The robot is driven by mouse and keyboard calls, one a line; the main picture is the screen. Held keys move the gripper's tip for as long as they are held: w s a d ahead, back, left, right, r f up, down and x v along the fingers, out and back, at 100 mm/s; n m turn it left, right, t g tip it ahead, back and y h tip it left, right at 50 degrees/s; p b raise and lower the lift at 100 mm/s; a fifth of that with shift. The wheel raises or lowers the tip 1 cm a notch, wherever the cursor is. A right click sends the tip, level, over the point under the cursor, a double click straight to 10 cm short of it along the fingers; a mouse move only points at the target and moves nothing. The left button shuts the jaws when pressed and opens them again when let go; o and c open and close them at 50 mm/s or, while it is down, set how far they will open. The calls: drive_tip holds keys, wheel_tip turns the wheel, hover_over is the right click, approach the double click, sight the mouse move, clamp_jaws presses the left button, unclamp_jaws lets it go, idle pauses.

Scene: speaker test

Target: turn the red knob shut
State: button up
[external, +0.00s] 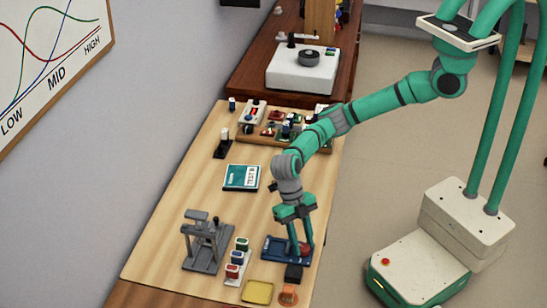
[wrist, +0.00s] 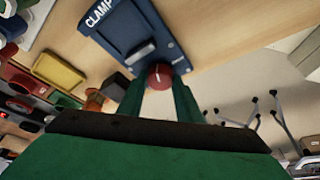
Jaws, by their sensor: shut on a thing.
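The red knob (wrist: 160,76) sits on the edge of a blue device (wrist: 118,28) marked CLAMP, and a white line shows on the knob's face. In the external view the blue device (external: 270,250) lies near the front right of the wooden table, and the red knob (external: 304,249) shows at its right side. My gripper (external: 299,250) reaches down over the device with its fingers shut on the knob. In the wrist view the green fingers (wrist: 160,98) stand on either side of the knob. The fingers hide part of the knob's sides.
A grey press-like stand (external: 206,242), a rack of coloured items (external: 236,262) and a yellow tray (external: 257,292) stand left of and in front of the device. A black block (external: 293,273) and an orange piece (external: 288,294) are close by. A teal booklet (external: 241,177) lies farther back.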

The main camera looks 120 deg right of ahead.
drive_tip(key=shift+m, duration=0.3)
drive_tip(key=m+t, duration=0.1)
drive_tip(key=m, duration=0.1)
drive_tip(key=shift+s+a+m, duration=0.1)
drive_tip(key=shift+s+m, duration=0.05)
drive_tip(key=shift+m, duration=0.15)
drive_tip(key=shift+m+t+h, duration=0.3)
drive_tip(key=shift+m+t, duration=0.4)
drive_tip(key=shift+m, duration=0.7)
drive_tip(key=o, duration=1)
drive_tip(key=shift+o, duration=0.2)
drive_tip(key=v, duration=1.1)
